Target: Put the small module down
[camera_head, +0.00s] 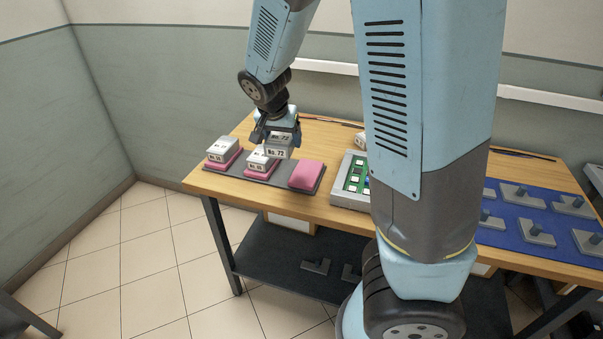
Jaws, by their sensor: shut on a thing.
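My gripper (279,133) is shut on a small grey-white module (279,150) with a dark "No. 72" label. The module looks upright and hangs just behind and to the right of the middle pad; whether it touches anything below cannot be told. A dark grey tray (284,182) on the table carries a row of pink pads. The left pad (222,161) bears a white labelled module (223,147). The middle pad (258,173) bears another module (260,162), partly near my gripper. The right pink pad (306,175) is bare.
A grey-framed green circuit board (354,177) stands right of the tray, partly hidden by my arm. Another small pale block (360,140) sits behind it. A blue mat (508,222) with several grey pegged blocks lies farther right. Dark angled pieces (316,266) lie on the lower shelf.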

